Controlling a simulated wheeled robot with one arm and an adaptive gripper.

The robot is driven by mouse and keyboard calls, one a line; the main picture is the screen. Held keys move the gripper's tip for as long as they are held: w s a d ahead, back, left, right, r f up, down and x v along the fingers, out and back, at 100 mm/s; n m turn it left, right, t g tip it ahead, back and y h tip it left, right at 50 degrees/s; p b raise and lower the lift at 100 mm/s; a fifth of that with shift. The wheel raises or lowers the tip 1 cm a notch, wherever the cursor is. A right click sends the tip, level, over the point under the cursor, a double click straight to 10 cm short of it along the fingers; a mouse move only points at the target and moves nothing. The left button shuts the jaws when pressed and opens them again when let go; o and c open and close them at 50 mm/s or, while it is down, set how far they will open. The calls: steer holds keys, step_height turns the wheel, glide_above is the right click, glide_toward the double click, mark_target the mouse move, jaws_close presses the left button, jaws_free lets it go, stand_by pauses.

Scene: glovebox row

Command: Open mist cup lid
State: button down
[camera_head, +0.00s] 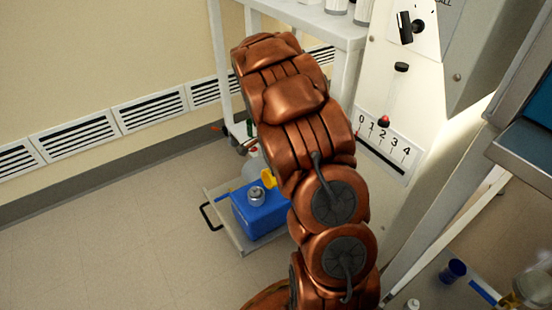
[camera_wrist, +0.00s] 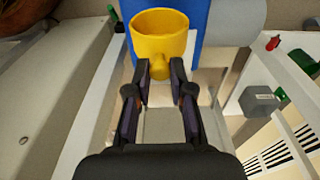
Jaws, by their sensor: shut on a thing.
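A yellow round cup-shaped part (camera_wrist: 160,35) with a short knob (camera_wrist: 160,69) is at the top middle of the wrist view, in front of a blue body (camera_wrist: 196,45). I cannot tell whether it is the mist cup or its lid. My gripper (camera_wrist: 160,72) has its two dark fingertips on either side of the knob and is shut on it. In the head view a yellow part (camera_head: 268,179) shows at the blue container (camera_head: 262,217), which has a silver cap (camera_head: 257,196). My arm hides my gripper there.
The blue container stands on a low cart (camera_head: 227,228) with a black handle (camera_head: 208,215). A white shelf (camera_head: 318,20) stands behind. A white panel with a numbered scale (camera_head: 388,143) is to the right. Floor (camera_head: 120,250) at left is clear.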

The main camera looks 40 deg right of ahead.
steer(key=shift+a+r+h, duration=0.15)
steer(key=shift+a+h, duration=0.55)
steer(key=c, duration=1)
jaws_free()
steer(key=shift+r, duration=0.15)
steer(key=shift+v, duration=5.85)
steer(key=shift+w+a+p, duration=0.1)
steer(key=shift+p, duration=0.2)
